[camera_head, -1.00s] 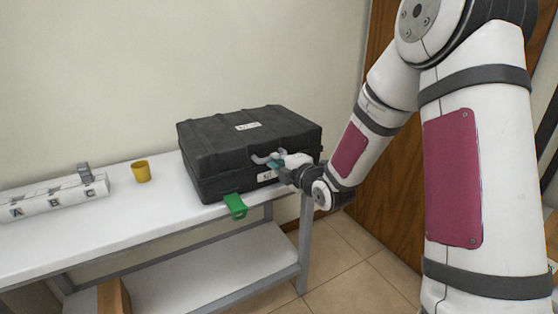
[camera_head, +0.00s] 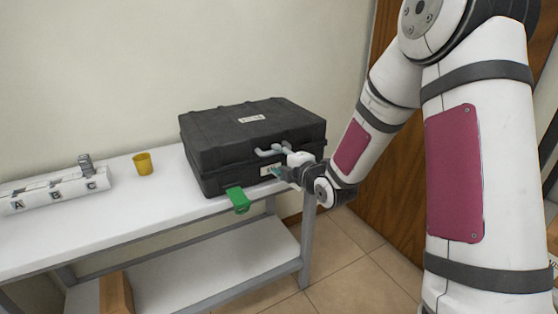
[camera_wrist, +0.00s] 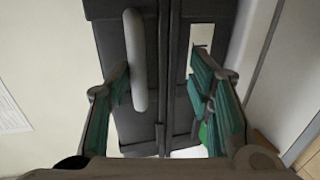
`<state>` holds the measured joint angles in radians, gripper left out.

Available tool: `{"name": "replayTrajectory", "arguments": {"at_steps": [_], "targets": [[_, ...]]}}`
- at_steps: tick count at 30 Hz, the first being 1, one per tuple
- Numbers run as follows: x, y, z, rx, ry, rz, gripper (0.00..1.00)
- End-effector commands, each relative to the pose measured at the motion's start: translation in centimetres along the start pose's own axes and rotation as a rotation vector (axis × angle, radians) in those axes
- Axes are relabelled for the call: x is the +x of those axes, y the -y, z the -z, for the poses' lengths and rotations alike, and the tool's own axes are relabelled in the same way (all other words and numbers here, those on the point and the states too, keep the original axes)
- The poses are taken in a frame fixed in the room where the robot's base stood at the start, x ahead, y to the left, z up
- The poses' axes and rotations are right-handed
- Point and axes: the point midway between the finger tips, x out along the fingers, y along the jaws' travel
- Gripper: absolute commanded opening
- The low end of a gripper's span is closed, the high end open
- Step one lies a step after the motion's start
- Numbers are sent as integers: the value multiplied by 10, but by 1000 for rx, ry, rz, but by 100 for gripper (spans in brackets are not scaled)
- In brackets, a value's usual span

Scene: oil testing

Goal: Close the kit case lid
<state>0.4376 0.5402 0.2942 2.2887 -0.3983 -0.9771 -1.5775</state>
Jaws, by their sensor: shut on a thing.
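The kit case (camera_head: 255,145) is a black ribbed box near the right end of the white table. Its lid (camera_head: 235,123) lies down over the base, with a thin seam showing. A grey handle (camera_head: 268,151) and a white label are on the front. My gripper (camera_head: 278,172) is at the case front, by the handle. In the wrist view, teal-padded fingers (camera_wrist: 165,90) straddle the case front, with the grey handle (camera_wrist: 135,60) and seam between them. The left finger is close to the handle. The exact contact is hard to see.
A green piece (camera_head: 238,200) hangs at the table's front edge below the case. A yellow cup (camera_head: 143,164) and a white lettered rack (camera_head: 55,192) stand to the left. The wall is behind; the floor to the right of the table is clear.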

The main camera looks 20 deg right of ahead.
Motion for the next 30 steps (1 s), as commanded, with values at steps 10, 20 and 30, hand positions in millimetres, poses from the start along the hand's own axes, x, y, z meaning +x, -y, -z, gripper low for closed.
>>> {"name": "replayTrajectory", "arguments": {"at_steps": [10,20,30], "targets": [[-53,4,0,2,3,11,33],[-72,1,1,0,0,3,33],[-72,1,1,0,-1,2,33]]}}
